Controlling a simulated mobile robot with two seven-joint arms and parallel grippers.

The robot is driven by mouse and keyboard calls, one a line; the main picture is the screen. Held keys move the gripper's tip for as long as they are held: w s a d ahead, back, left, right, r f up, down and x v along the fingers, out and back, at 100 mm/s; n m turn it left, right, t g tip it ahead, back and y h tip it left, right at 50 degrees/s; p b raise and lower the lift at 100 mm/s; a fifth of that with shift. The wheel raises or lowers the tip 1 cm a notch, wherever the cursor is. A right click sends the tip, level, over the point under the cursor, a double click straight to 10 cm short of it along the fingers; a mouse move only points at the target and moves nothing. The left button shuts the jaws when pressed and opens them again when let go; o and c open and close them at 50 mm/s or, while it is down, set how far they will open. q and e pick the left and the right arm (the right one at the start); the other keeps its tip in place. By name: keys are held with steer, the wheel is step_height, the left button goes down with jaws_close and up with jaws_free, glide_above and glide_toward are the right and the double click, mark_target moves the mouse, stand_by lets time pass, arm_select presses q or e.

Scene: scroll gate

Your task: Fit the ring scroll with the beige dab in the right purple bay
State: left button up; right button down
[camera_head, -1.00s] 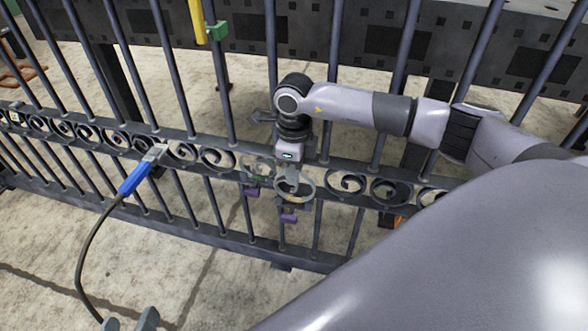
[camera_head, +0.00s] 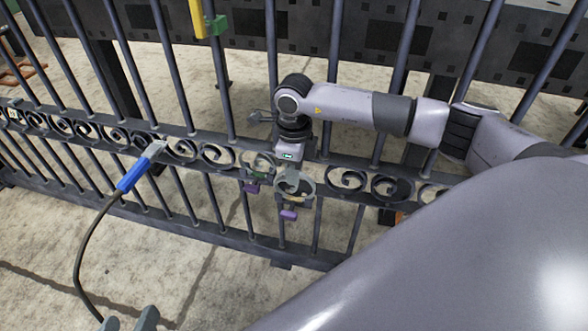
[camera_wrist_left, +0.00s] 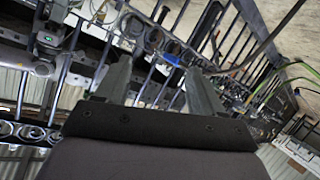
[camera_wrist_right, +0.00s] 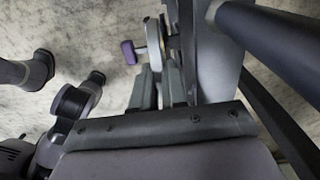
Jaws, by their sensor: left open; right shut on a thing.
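My right gripper (camera_head: 291,160) reaches down to the gate's scroll band and is shut on a grey ring scroll (camera_head: 307,187). The ring sits at the band, just above the right purple bay tab (camera_head: 288,215); I cannot tell if it is seated. The right wrist view shows the ring edge-on (camera_wrist_right: 153,38), between or just beyond the fingertips, with a purple tab (camera_wrist_right: 129,52) beside it. I cannot make out a beige dab. A left purple tab (camera_head: 251,188) hangs below a greenish part. My left gripper (camera_wrist_left: 157,85) is open and empty, away from the bays.
The dark gate's bars and scroll band (camera_head: 375,185) span the view. A blue-handled tool (camera_head: 133,174) with a black cable rests against the band at left. Concrete floor lies in front.

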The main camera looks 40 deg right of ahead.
arm_select(q)
steer(key=shift+f, duration=0.1)
arm_select(e)
steer(key=shift+f, duration=0.2)
steer(key=c, duration=1.1)
jaws_free()
step_height(320, 180, up, 3)
steer(key=shift+r+p, duration=0.2)
steer(key=shift+p, duration=0.45)
step_height(320, 180, up, 3)
steer(key=shift+f+p, duration=0.1)
steer(key=shift+p, duration=0.4)
steer(key=shift+r, duration=0.55)
arm_select(q)
steer(key=shift+a+r+y, duration=0.3)
steer(key=shift+a+r, duration=0.1)
steer(key=shift+r, duration=0.45)
